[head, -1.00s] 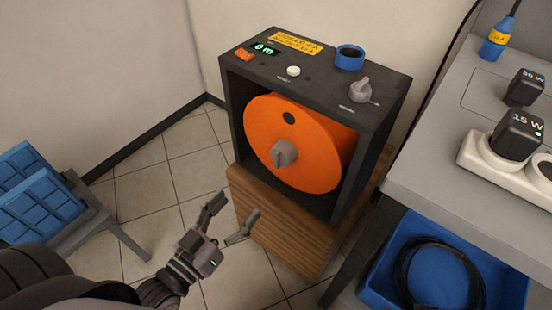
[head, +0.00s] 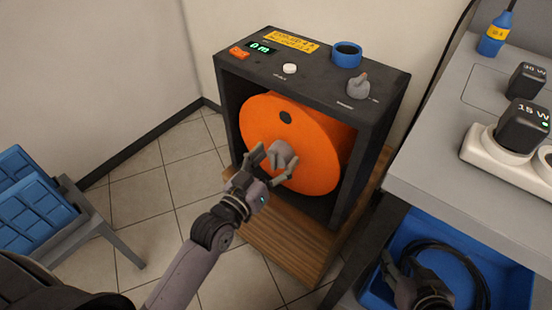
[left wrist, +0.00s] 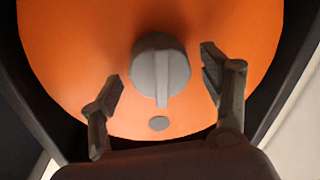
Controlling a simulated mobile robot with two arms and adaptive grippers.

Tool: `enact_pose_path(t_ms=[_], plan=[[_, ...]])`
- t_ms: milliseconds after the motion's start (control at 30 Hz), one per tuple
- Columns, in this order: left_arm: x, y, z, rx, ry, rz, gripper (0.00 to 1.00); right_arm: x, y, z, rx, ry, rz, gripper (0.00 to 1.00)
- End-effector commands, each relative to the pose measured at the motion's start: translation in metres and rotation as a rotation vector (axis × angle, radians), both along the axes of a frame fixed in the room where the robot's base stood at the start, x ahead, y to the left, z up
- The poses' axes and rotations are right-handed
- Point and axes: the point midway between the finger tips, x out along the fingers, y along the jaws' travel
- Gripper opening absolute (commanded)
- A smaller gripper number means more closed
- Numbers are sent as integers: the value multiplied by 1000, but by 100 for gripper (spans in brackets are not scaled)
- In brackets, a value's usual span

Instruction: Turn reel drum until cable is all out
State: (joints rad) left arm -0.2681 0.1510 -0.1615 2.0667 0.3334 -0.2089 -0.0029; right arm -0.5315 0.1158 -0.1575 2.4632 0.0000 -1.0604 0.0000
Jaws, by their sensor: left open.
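The orange reel drum (head: 300,130) sits in a black housing, with a grey knob (head: 284,155) at its centre and a dark round hole above the knob. In the left wrist view the grey knob (left wrist: 160,70) has a straight raised bar. My left gripper (head: 270,163) is open in front of the drum. Its fingers are spread either side of the knob, with gaps on both sides. The display (head: 261,47) on the housing's top reads 0 m. My right gripper (head: 403,268) is over the blue bin, its jaws unclear. No cable coming off the drum shows.
The housing top carries an orange switch (head: 239,53), a white button (head: 290,68), a blue ring (head: 347,54) and a grey selector (head: 357,86). The grey table (head: 440,160) stands at right, above a blue bin (head: 512,285) with black cable (head: 470,262). A stool with blue panels is at left.

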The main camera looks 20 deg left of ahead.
Motion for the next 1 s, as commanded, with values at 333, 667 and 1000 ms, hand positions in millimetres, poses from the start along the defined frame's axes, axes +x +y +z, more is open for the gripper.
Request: enact_pose_path(t_ms=[333,667,1000], plan=[[5,-2,0,1,2,0,71,4,1,3,5,-23,1,40],[5,-2,0,0,1,0,50,4,1,3,5,-21,1,40],[5,-2,0,0,1,0,28,4,1,3,5,-21,1,40]])
